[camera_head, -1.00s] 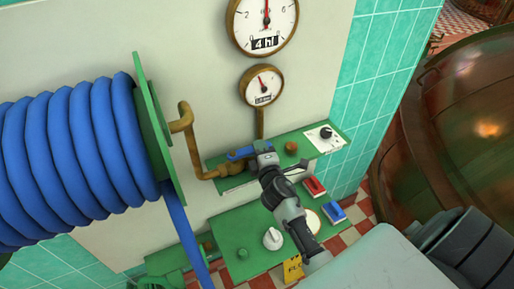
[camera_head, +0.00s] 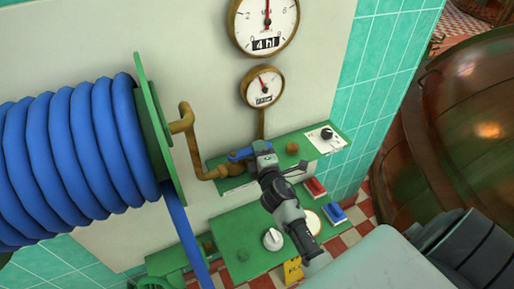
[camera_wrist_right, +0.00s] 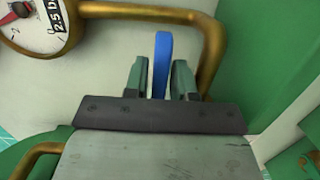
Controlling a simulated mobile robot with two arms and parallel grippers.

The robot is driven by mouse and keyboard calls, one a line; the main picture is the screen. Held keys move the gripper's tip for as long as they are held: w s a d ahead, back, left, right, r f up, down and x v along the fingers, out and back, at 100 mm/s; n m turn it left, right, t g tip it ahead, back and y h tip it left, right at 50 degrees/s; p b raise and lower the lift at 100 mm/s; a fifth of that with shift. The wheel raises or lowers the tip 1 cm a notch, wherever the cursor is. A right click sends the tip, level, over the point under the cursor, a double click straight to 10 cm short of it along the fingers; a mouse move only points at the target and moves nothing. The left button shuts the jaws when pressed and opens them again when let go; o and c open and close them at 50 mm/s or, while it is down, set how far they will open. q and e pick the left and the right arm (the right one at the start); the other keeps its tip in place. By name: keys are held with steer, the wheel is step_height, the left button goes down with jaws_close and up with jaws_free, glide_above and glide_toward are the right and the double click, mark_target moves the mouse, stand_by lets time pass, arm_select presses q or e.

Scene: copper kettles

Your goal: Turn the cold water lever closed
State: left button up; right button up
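The blue cold water lever (camera_head: 241,153) sits on the brass pipe fitting at the back of the green panel, left of my right gripper (camera_head: 262,149). In the right wrist view the lever (camera_wrist_right: 161,65) stands between the two fingers of the right gripper (camera_wrist_right: 159,80). The fingers are apart, one on each side of the blue lever. A gap shows on its left side; the lever is very close to the right finger, and contact there cannot be told. The lever's base is hidden behind the gripper. My left gripper is not in view.
A blue hose reel (camera_head: 75,150) fills the left side. A brass pipe (camera_head: 187,140) runs beside the lever. Two gauges (camera_head: 263,22) (camera_head: 262,87) hang above. A black knob (camera_head: 326,133), red switch (camera_head: 314,187) and blue switch (camera_head: 333,213) lie to the right. A copper kettle (camera_head: 460,120) stands at right.

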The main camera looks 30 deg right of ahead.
steer(key=shift+o, duration=1.1)
steer(key=shift+a, duration=0.1)
steer(key=shift+s+r, duration=0.1)
steer(key=shift+s, duration=0.05)
steer(key=shift+s, duration=0.1)
steer(key=b+v, duration=0.2)
steer(key=v, duration=0.8)
steer(key=shift+s+a, duration=0.15)
steer(key=shift+s, duration=0.05)
